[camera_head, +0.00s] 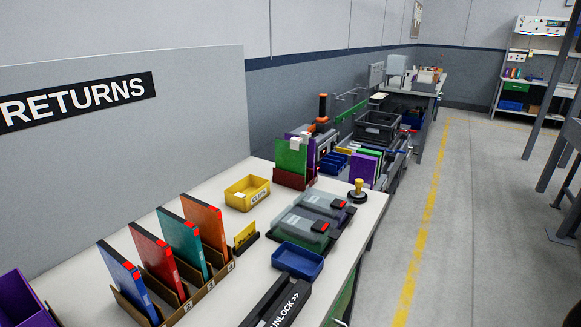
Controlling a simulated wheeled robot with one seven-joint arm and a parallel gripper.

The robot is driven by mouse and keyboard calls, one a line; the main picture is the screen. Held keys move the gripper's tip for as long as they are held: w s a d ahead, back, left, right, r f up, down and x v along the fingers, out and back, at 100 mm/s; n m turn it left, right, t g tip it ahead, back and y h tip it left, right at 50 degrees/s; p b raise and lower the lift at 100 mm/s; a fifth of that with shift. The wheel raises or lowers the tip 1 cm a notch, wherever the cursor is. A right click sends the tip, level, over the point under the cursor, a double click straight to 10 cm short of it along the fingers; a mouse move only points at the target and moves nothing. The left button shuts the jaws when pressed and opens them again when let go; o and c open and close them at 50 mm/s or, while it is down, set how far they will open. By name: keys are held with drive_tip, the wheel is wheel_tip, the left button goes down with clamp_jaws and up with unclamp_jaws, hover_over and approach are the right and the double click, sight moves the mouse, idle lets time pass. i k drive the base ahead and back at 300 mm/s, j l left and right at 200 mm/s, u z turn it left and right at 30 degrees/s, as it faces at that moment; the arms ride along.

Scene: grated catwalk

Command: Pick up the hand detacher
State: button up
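I cannot tell for certain which thing is the hand detacher. A small upright tool with a yellow knob on a round black base (357,191) stands near the right edge of the white table (222,300); it may be the hand detacher. A long black device marked "UNLOCK >>" (279,302) lies at the table's front edge, cut off by the bottom of the picture. My gripper does not show in this view.
Clear cases (308,222), a blue tray (297,261) and a yellow bin (247,192) share the table. Upright coloured cases (182,242) stand in a cardboard rack at left. A RETURNS panel (120,150) backs the table. The floor (450,230) at right is clear.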

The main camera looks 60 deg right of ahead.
sight(357, 194)
drive_tip(key=z, duration=1.25)
